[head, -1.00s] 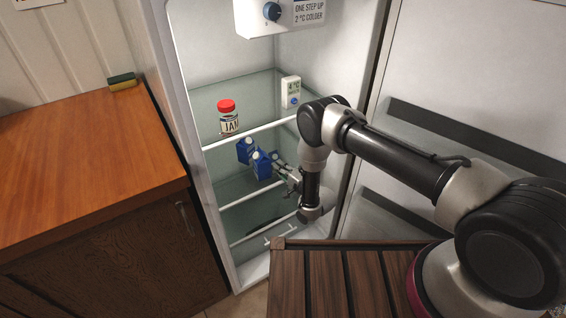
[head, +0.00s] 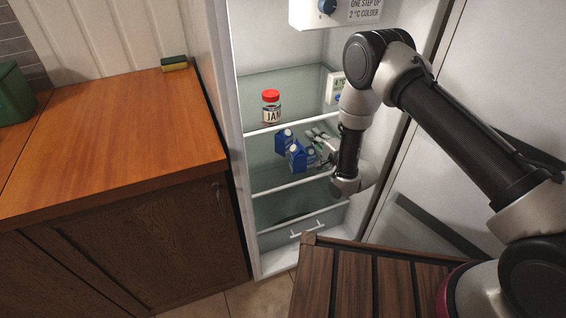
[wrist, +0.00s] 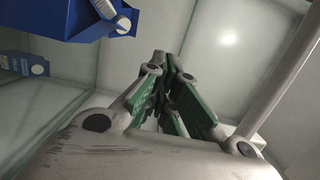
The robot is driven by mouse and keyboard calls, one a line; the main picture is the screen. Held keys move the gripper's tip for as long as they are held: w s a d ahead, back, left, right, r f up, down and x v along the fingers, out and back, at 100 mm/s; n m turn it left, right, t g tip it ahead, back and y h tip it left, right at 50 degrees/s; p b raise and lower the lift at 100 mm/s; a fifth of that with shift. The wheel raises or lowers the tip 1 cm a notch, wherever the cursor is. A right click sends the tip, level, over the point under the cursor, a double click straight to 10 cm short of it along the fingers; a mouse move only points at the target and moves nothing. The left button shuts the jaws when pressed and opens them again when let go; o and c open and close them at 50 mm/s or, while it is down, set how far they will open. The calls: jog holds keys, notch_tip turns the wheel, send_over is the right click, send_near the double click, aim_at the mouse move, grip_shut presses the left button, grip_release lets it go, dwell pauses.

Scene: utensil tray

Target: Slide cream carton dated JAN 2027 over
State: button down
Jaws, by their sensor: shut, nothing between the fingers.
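Two blue cartons stand on the middle glass shelf of the open fridge in the head view: a rear left one (head: 284,139) and a front one (head: 297,158). No date can be read on either. My gripper (head: 314,138) reaches into the fridge just right of the cartons, its fingers shut and empty. In the wrist view the closed fingers (wrist: 168,62) point along the shelf, and a blue carton (wrist: 70,14) shows at the upper left, apart from them. Part of the cartons' right side is hidden by the gripper in the head view.
A red-lidded jam jar (head: 271,106) and a white thermometer (head: 334,88) stand on the shelf above. A dial box (head: 327,8) hangs higher up. The fridge's left wall and open door flank the arm. A wooden counter (head: 110,140) with a sponge (head: 174,63) is at left.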

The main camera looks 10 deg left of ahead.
jog(key=s+a, duration=0.4)
jog(key=s, duration=0.4)
jog(key=s+a, duration=0.4)
jog(key=s, duration=0.4)
